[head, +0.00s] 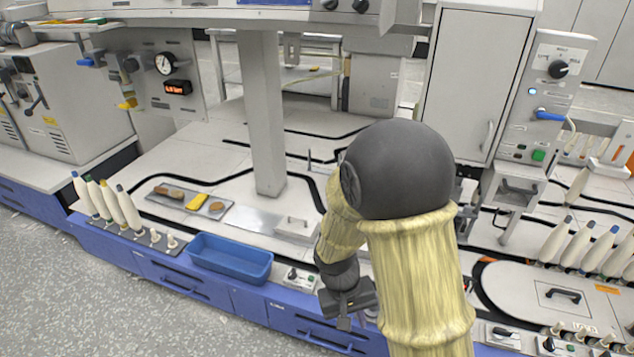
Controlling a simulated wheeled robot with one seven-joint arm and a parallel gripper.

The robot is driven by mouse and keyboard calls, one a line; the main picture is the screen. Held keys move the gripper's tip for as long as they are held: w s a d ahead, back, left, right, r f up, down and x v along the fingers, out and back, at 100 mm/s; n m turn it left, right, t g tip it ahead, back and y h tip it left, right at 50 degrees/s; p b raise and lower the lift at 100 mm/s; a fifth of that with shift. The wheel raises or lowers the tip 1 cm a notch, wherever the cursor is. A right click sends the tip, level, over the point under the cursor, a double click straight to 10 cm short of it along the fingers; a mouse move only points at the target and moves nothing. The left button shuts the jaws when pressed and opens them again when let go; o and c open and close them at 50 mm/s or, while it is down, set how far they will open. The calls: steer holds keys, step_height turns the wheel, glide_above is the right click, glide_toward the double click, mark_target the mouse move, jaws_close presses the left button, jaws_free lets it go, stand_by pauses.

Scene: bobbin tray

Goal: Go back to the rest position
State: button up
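My gripper (346,312) is dark grey and hangs at the end of my arm, in front of the blue drawer fronts along the counter's front edge. It is to the right of the blue tray and apart from it. Its fingers are small and dark here, so I cannot tell whether they are open or shut. I see nothing clearly held in it. My arm, with yellowish sleeves and a dark round joint, fills the middle right and hides part of the counter.
The empty blue tray (230,262) sits at the counter's front edge. White bobbins (128,209) stand to its left; more bobbins (579,248) stand at the far right. A metal plate (168,205) bears small items. A grey post (262,120) rises mid-counter. Open floor lies front left.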

steer(key=s+d+r+m+t+y+p, duration=0.1)
steer(key=s+d+r+t, duration=0.1)
steer(key=d+r, duration=0.35)
steer(key=s+d+r+m+t+y+p, duration=0.1)
steer(key=s+d+r+t+y+p, duration=0.1)
steer(key=r, duration=0.6)
step_height(320, 180, up, 37)
steer(key=p, duration=3.7)
steer(key=shift+w+p, duration=0.2)
steer(key=shift+p, duration=0.15)
